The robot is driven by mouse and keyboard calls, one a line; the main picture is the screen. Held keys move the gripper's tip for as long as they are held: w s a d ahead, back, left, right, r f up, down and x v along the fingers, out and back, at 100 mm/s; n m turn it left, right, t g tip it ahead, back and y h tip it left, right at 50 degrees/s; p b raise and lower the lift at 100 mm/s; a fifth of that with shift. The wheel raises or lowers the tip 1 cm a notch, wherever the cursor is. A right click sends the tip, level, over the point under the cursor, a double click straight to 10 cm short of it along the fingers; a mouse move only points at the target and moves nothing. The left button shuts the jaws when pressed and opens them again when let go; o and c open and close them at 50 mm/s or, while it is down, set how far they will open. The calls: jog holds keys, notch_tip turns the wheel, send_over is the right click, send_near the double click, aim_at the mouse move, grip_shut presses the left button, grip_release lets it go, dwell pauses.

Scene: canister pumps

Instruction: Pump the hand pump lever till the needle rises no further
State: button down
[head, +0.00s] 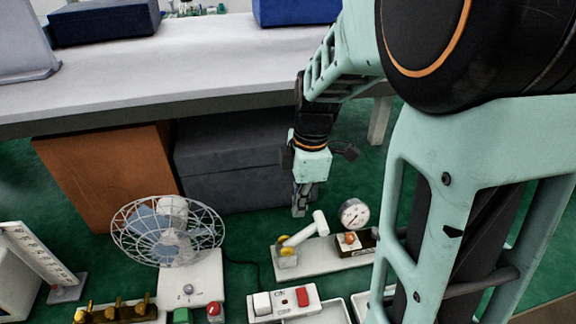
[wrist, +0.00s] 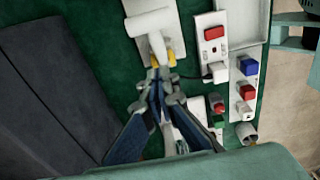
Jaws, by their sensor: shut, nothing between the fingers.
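The hand pump stands on a white base plate (head: 325,259) on the green surface. Its white lever (head: 303,235) slants up to the right from a yellow pivot (head: 286,249) and ends in a thick crossbar handle (head: 320,223). A round gauge (head: 354,213) stands at the right end; its needle is too small to read surely. My gripper (head: 299,212) points down, shut and empty, behind and left of the handle. In the wrist view the shut fingertips (wrist: 163,78) overlap the yellow pivot area below the white handle (wrist: 150,22). Contact cannot be told.
A caged fan (head: 168,231) stands left of the pump. A power strip with a red switch (head: 303,296) lies in front. A grey table (head: 150,75) overhangs behind, with an orange box (head: 110,175) and dark box (head: 230,165) beneath. Green floor shows around the gripper.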

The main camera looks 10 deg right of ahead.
aim_at(316, 222)
jog(key=f, duration=0.1)
jog(key=d+f, duration=0.1)
jog(key=f, duration=0.1)
jog(key=shift+d+f, duration=0.35)
jog(key=shift+f, duration=0.05)
jog(key=shift+d+f, duration=0.4)
jog(key=shift+f, duration=0.05)
jog(key=shift+f, duration=0.1)
jog(key=d+f+y+b, duration=0.1)
jog(key=d+y+b, duration=0.1)
jog(key=b, duration=0.3)
jog(key=shift+f, duration=0.35)
jog(key=d+f+y+b, duration=0.1)
jog(key=y+b, duration=0.1)
jog(key=b, duration=0.3)
jog(key=shift+d+f+y, duration=0.3)
jog(key=shift+f, duration=0.1)
jog(key=shift+d+f+b, duration=0.6)
jog(key=shift+f+b, duration=0.2)
jog(key=shift+b, duration=0.75)
